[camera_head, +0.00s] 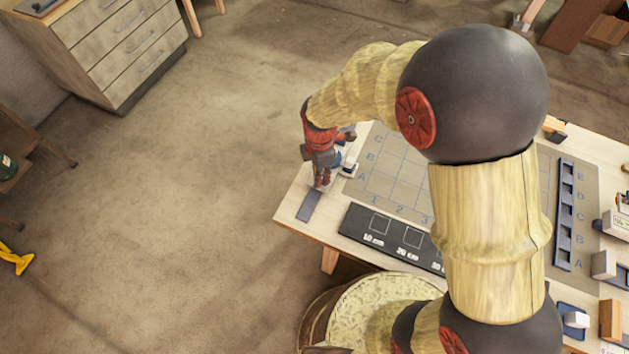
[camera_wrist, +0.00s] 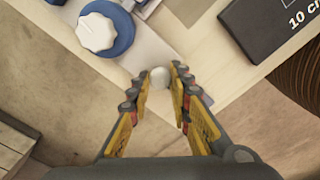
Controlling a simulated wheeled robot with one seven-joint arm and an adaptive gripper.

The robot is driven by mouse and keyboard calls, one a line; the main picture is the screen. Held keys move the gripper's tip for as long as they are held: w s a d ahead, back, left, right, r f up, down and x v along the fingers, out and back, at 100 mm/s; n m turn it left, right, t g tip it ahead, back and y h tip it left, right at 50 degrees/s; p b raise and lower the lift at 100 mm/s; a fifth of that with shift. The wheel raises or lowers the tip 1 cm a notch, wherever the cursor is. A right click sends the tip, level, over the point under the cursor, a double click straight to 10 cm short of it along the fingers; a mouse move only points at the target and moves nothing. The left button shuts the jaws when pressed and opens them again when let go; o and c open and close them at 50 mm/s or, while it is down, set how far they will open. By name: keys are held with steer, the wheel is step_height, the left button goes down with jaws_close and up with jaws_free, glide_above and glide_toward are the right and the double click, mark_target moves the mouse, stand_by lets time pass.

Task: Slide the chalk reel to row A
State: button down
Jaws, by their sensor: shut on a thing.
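My gripper (camera_head: 321,184) is low over the left end of the workbench, pointing down. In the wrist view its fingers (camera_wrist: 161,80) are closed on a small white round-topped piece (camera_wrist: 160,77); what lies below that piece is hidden. A blue round body with a white ridged knob (camera_wrist: 98,32), which looks like the chalk reel, is beside the fingertips and apart from them. It shows partly in the head view (camera_head: 348,168), left of the row letters, near A and B. The lettered grid mat (camera_head: 385,183) is partly hidden by my arm.
A dark panel with square outlines (camera_head: 392,235) lies along the front edge. A blue-grey strip (camera_head: 309,206) lies at the left corner. A slotted rack (camera_head: 564,215) and several small blocks are on the right. Open floor lies left of the bench.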

steer(key=c, duration=1.6)
jaws_free()
steer(key=shift+r, duration=0.1)
step_height(320, 180, up, 12)
steer(key=shift+f, duration=0.1)
